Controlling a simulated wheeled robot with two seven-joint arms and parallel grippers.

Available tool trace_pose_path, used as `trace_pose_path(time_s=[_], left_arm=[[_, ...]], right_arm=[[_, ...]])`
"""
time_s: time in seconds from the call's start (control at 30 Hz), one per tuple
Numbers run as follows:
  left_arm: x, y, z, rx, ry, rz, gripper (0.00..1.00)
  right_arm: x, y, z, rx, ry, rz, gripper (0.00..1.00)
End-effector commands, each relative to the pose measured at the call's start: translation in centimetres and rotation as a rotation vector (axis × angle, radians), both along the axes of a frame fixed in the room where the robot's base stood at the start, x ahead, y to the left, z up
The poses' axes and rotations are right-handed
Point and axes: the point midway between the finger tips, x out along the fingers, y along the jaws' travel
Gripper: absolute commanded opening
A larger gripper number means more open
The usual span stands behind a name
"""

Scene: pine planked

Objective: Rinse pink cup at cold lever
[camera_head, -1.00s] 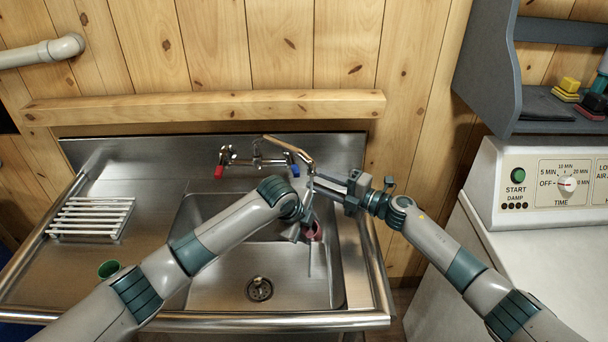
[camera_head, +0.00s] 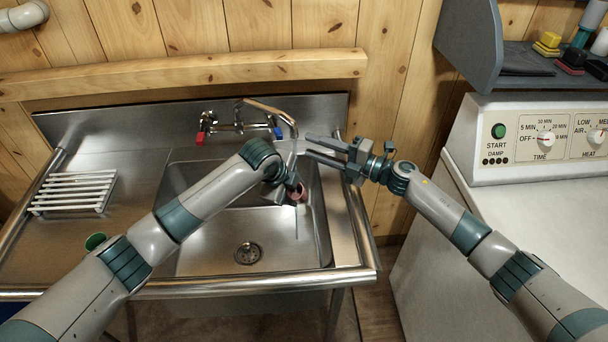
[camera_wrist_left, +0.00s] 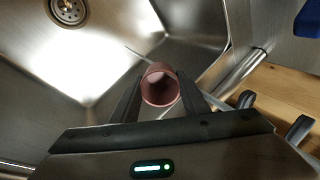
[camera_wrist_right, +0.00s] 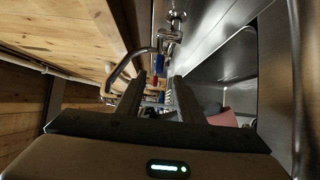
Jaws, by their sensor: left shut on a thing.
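The pink cup (camera_head: 298,194) is in the right part of the sink, below the spout (camera_head: 270,107). My left gripper (camera_head: 291,188) is shut on it. In the left wrist view, the cup (camera_wrist_left: 160,88) sits between the fingers with its mouth facing the camera. A thin pale vertical streak, apparently water, shows below the cup. The cold lever, blue (camera_head: 278,133), is on the right of the tap and the red lever (camera_head: 200,138) on the left. My right gripper (camera_head: 307,145) is open and empty, right of the spout; the blue lever (camera_wrist_right: 160,66) shows beyond its fingers.
The steel sink (camera_head: 190,265) has a drain (camera_head: 248,253). A white rack (camera_head: 75,192) and a green cup (camera_head: 96,241) are on the left drainboard. A white machine (camera_head: 480,160) stands at the right under a grey shelf (camera_head: 475,45). A wooden ledge (camera_head: 180,75) runs above the tap.

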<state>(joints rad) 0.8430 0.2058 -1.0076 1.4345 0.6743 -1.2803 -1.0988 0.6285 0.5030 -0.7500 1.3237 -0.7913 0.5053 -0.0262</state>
Motion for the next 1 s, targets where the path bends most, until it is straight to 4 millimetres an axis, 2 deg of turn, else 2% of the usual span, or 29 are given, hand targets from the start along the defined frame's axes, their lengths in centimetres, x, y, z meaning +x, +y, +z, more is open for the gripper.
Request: trace_pose_path(time_s=[0.4,0.87,0.9,1.0], left_arm=[[-0.68,-0.83,0.08,0.000,0.000,-0.001,0.20],[-0.76,-0.93,0.00,0.000,0.000,0.000,0.20],[-0.76,-0.93,0.00,0.000,0.000,0.000,0.20],[-0.76,-0.93,0.00,0.000,0.000,0.000,0.20]], right_arm=[[0.01,0.02,0.93,0.000,0.000,0.000,0.34],[0.01,0.02,0.93,0.000,0.000,0.000,0.34],[0.01,0.02,0.93,0.000,0.000,0.000,0.30],[0.11,-0.04,1.01,0.003,0.001,-0.004,0.06]])
